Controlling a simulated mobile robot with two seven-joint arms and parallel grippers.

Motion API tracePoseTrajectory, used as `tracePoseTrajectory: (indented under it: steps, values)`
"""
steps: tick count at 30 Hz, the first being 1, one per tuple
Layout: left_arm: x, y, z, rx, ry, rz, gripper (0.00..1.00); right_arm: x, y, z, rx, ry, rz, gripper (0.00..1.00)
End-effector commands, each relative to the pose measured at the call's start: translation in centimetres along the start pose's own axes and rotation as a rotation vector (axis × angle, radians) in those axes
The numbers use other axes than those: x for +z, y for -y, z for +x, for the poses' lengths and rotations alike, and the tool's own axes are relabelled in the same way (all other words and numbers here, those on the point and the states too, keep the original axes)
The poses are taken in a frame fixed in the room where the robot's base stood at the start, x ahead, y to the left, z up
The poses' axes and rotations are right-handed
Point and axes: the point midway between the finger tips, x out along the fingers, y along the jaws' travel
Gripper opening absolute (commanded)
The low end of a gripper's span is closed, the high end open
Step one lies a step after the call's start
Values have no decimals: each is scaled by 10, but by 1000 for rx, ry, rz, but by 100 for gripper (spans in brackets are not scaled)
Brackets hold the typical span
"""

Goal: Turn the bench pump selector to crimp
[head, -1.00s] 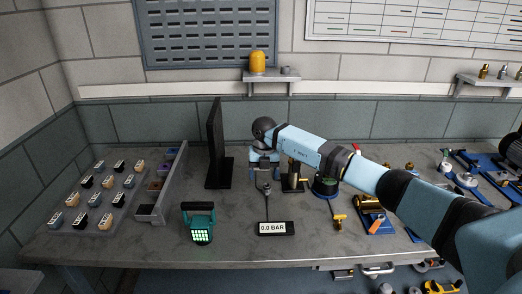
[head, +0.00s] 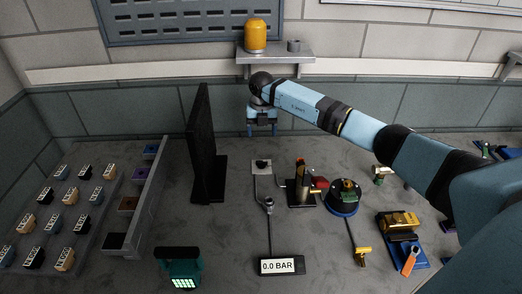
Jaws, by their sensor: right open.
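My right gripper (head: 262,133) hangs fingers-down near the back edge of the bench, open and empty, its fingertips apart from everything. Below it on the bench is a small grey plate with a dark knob (head: 261,165). A line runs from there to a round fitting (head: 268,204) and on to the display reading 0.0 BAR (head: 278,266). To the right stands a pump-like unit (head: 301,186) with a brass cylinder, black base and red part. I cannot tell for certain which part is the selector or read any crimp mark. My left gripper is not in view.
A black upright panel (head: 203,145) stands left of the gripper. A shelf (head: 275,58) with an orange dome is above it. A round blue-based unit (head: 343,197) and a blue tray (head: 403,238) lie right. A green-black device (head: 178,268) sits in front.

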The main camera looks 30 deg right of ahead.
Motion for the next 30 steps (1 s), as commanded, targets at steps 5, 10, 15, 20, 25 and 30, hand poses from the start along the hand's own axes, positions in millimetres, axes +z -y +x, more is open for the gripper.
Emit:
tracePoseTrajectory:
  steps: [5,10,15,20,25,30]
  values:
    - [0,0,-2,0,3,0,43,-1,-1,10,0,-2,0,72]
    - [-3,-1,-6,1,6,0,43,-1,0,38,-2,-4,0,72]
    - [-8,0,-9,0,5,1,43,-1,0,75,-1,-5,1,72]
    - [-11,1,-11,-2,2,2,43,-1,0,107,-1,-4,1,72]
    - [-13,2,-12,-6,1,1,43,0,-1,128,1,-1,1,72]
    - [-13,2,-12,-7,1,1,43,0,0,137,0,0,1,72]
